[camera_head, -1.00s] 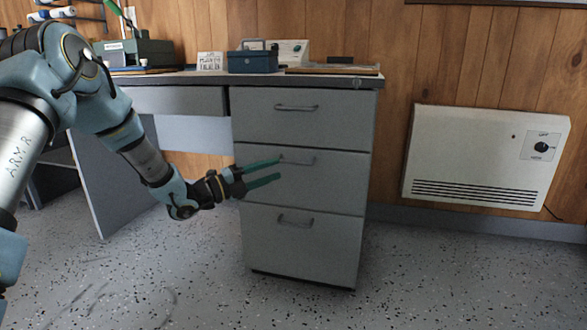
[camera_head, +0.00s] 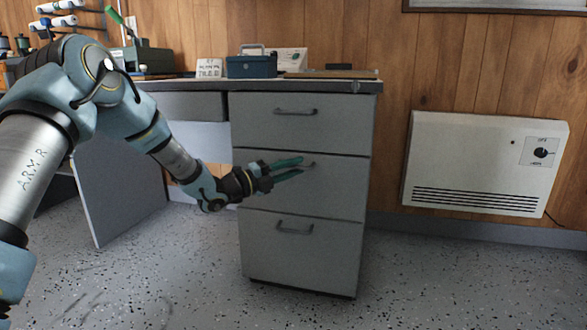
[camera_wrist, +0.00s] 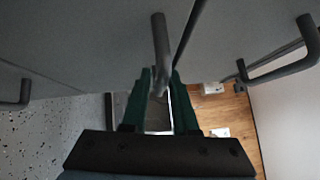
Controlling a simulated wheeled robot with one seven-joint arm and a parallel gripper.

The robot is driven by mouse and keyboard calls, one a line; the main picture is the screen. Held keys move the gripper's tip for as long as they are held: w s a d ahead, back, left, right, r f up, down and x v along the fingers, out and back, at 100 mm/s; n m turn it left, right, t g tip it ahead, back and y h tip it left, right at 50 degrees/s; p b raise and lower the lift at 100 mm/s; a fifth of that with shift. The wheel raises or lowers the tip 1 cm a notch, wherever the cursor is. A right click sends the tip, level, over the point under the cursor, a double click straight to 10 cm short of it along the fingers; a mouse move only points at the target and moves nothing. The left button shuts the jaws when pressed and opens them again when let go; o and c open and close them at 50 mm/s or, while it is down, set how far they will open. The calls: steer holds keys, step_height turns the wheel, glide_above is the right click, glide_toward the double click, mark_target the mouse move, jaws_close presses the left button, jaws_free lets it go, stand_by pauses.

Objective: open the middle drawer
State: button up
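The middle drawer (camera_head: 337,192) of the grey pedestal is closed, its front flush with the drawers above and below. My gripper (camera_head: 301,166) is in front of it at handle height, with its two green fingers apart, one above the other. The middle drawer's handle (camera_head: 311,164) is partly hidden behind the fingers. In the wrist view, that bar handle (camera_wrist: 160,45) lines up with the gap between the green fingertips of my gripper (camera_wrist: 161,75). The fingers are not closed on it. How deep the handle sits between them is unclear.
The top drawer (camera_head: 340,122) and bottom drawer (camera_head: 335,250) have similar bar handles and are closed. A blue box (camera_head: 252,66) and other items stand on the desk top. A white wall heater (camera_head: 480,160) is at the right. The speckled floor in front is clear.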

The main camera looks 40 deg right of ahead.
jaws_close()
stand_by(1.1)
